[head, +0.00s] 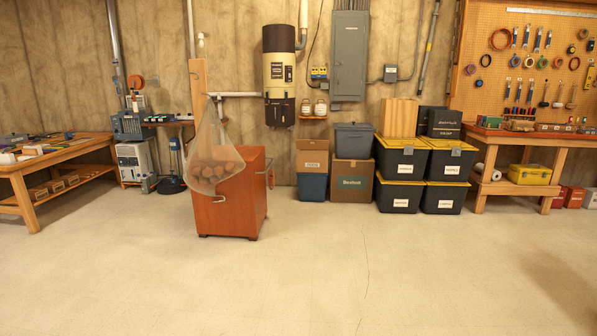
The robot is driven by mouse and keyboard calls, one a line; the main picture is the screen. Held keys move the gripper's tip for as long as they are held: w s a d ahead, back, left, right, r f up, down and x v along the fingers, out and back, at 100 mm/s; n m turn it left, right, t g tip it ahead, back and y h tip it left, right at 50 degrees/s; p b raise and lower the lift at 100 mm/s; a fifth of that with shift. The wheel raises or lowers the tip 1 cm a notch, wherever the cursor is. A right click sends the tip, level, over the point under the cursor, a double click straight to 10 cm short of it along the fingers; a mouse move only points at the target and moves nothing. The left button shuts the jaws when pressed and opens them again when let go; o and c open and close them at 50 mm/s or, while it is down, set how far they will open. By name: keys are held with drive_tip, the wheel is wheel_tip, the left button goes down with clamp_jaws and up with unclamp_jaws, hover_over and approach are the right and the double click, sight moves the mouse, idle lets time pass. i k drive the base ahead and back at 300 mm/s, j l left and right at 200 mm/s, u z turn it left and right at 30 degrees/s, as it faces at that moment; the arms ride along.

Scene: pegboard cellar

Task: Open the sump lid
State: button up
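No part that I can clearly tell as a sump lid shows in the head view. A low round black piece (171,186) lies on the floor at the left, by the back wall, beneath an upright blue device (175,155). I cannot tell whether it is a lid or the device's base. My gripper is not in view.
A reddish-brown cabinet (232,213) with a net bag of round brown things (214,168) stands mid-left. Workbenches stand at left (85,148) and right (540,137). Black bins with yellow lids (400,194) and boxes (351,181) line the wall. The floor in front is clear.

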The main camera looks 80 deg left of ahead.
sight(163, 181)
drive_tip(key=u, duration=3.5)
drive_tip(key=i+u, duration=0.15)
drive_tip(key=u, duration=0.25)
drive_tip(key=i, duration=7.7)
drive_tip(key=i+z, duration=0.1)
drive_tip(key=i, duration=0.45)
drive_tip(key=i+j+z, duration=0.15)
drive_tip(key=i, duration=0.4)
drive_tip(key=i+j+z, duration=0.1)
drive_tip(key=i, duration=0.45)
